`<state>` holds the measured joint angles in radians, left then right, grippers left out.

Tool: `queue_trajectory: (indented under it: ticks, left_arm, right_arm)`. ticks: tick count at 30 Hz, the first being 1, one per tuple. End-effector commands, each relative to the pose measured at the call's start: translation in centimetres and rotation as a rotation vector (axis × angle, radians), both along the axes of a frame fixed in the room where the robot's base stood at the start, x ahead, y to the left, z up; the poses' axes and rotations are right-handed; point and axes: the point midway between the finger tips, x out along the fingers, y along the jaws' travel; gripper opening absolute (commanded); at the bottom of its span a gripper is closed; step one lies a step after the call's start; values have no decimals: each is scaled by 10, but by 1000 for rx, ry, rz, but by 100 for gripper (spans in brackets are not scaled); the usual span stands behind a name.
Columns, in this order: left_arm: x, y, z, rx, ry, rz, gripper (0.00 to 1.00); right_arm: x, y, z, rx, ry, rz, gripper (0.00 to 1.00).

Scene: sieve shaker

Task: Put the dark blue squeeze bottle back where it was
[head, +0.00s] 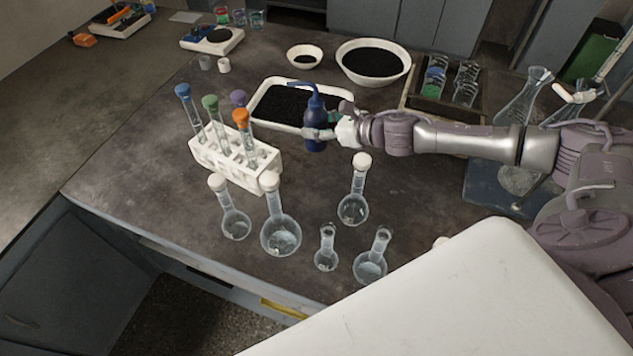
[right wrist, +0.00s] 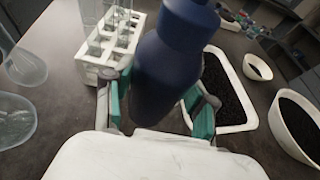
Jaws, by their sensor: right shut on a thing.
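In the right wrist view the bottle (right wrist: 172,70) fills the middle, between the two green-padded fingers of my right gripper (right wrist: 160,112). Whether the bottle's base touches the bench cannot be told. My left gripper is not in view.
The white rack (head: 236,160) with capped tubes stands left of the bottle. The white tray (head: 262,116) of black grains lies behind it. Several glass flasks (head: 281,234) stand in front. A large white bowl (head: 400,72) and a dark crate (head: 410,100) are behind my right arm.

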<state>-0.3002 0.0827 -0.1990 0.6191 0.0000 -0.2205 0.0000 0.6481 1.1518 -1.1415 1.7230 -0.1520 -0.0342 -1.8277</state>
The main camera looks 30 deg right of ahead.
Motion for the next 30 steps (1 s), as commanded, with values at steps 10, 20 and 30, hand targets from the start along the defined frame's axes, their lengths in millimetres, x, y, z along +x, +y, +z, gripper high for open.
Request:
queue_trajectory:
  ticks: [10, 20, 30]
  left_arm:
    - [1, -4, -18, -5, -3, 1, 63]
    - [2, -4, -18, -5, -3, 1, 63]
    - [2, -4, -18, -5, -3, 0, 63]
  right_arm:
    - [0, 1, -54, 4, 3, -1, 48]
    - [0, 0, -92, 4, 2, -3, 48]
    - [1, 0, -111, 2, -3, 0, 48]
